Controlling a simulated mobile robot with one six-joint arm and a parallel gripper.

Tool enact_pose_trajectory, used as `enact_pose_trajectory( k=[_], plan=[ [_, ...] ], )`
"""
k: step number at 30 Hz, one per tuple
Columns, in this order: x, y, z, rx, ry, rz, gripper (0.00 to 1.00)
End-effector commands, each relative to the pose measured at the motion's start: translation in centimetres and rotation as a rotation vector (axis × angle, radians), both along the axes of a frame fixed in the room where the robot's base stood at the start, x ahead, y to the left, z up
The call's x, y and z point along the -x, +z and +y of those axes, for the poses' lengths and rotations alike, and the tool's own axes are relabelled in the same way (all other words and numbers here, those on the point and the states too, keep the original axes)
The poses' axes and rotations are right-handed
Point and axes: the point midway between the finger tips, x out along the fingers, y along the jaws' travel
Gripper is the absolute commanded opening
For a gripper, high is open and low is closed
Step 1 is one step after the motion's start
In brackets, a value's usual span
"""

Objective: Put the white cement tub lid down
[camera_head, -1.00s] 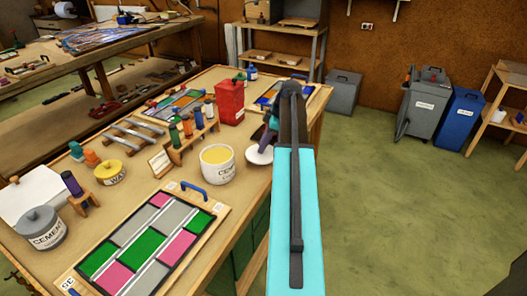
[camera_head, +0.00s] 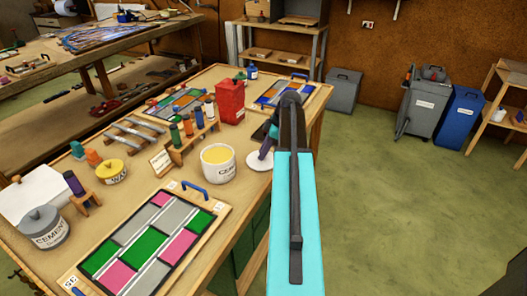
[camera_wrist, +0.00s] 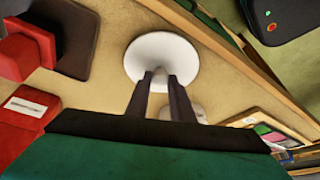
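The white cement tub lid (camera_head: 259,163) is a round disc with a small knob, at the right side of the workbench. In the wrist view the lid (camera_wrist: 150,52) lies flat beyond my fingers. My gripper (camera_head: 266,148) has its two fingertips on either side of the knob, and they seem closed on it; it also shows in the wrist view (camera_wrist: 160,77). I cannot tell whether the lid touches the bench top. The open cement tub (camera_head: 217,165), white with yellow contents, stands just left of the lid.
A red canister (camera_head: 230,102) stands behind the lid. A rack of bottles (camera_head: 195,130) is behind the tub, and a leaded panel (camera_head: 150,240) with a blue handle lies in front. The workbench (camera_head: 235,215) ends close to the lid's right. A lidded grey tub (camera_head: 43,230) stands far left.

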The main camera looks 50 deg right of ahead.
Motion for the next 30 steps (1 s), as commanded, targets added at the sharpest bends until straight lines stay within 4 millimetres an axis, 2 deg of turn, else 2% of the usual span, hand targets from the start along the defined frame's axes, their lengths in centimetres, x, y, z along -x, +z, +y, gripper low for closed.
enact_pose_trajectory(
  k=[1, 3, 18, 23, 30],
  plan=[
    [0.0, 0.0, 0.0, 0.000, 0.000, 0.000, 0.29],
    [0.0, 0.0, 0.0, 0.000, 0.000, 0.000, 0.39],
    [0.1, 0.6, -0.1, 0.001, 0.000, -0.001, 0.39],
    [0.4, 1.6, -0.4, 0.001, 0.000, -0.001, 0.39],
    [1.3, 4.3, -1.3, 0.002, -0.003, -0.001, 0.39]
  ],
)
